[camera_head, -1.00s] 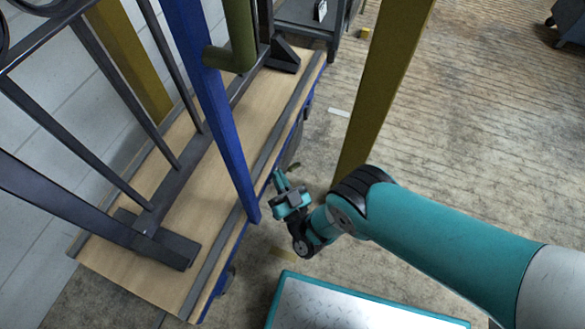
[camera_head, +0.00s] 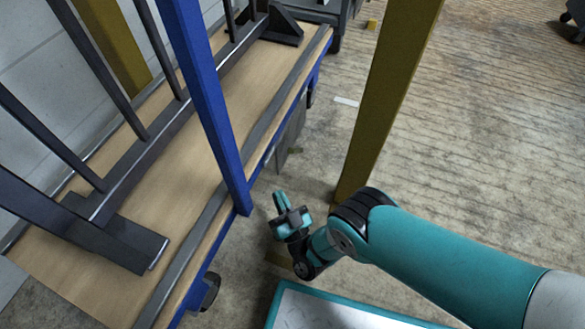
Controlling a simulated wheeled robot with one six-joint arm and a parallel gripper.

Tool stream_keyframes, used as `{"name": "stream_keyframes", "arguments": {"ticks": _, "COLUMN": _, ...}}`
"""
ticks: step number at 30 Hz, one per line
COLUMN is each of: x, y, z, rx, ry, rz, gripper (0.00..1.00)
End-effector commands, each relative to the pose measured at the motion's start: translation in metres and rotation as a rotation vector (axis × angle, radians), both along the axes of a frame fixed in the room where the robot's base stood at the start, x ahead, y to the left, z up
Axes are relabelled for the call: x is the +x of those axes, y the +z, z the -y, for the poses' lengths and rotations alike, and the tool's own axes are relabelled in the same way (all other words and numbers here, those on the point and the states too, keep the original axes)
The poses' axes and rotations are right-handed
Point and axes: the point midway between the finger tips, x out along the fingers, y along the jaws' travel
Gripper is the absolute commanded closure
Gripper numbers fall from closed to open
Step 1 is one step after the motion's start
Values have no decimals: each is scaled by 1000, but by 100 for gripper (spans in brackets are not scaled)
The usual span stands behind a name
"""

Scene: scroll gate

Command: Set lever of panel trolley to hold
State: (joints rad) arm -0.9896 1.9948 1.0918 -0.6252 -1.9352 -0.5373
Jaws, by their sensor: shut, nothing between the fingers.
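The panel trolley (camera_head: 185,215) fills the left side of the view, with a wooden deck, a blue edge and dark metal rack bars. A blue post (camera_head: 212,105) rises from its near edge. A dark caster (camera_head: 208,291) shows under the near edge at the bottom, and grey parts (camera_head: 292,130) show under the edge farther back. I cannot make out the lever or its setting. My gripper (camera_head: 279,200) is shut and empty, to the right of the blue post's foot. It appears apart from the trolley.
A yellow post (camera_head: 392,100) stands on the floor close behind my arm. Another yellow post (camera_head: 113,50) stands beyond the trolley by the pale wall. A grey cart (camera_head: 335,25) is at the back. The floor (camera_head: 490,130) at right is largely clear.

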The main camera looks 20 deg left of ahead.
Motion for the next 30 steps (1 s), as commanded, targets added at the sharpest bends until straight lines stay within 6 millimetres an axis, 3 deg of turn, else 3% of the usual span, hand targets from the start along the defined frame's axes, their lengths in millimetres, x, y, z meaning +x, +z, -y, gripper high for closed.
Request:
{"name": "stream_keyframes", "arguments": {"ticks": 1, "x": 0, "y": -11, "z": 0, "rx": 1, "ry": 0, "rz": 1, "gripper": 100}}
{"name": "stream_keyframes", "arguments": {"ticks": 3, "x": 0, "y": -14, "z": 0, "rx": 1, "ry": 0, "rz": 1, "gripper": 100}}
{"name": "stream_keyframes", "arguments": {"ticks": 17, "x": 1, "y": -14, "z": 0, "rx": -2, "ry": 0, "rz": 2, "gripper": 100}}
{"name": "stream_keyframes", "arguments": {"ticks": 23, "x": 11, "y": -3, "z": 1, "rx": 0, "ry": -2, "rz": 3, "gripper": 100}}
{"name": "stream_keyframes", "arguments": {"ticks": 30, "x": 36, "y": 22, "z": 3, "rx": 0, "ry": -3, "rz": 3, "gripper": 100}}
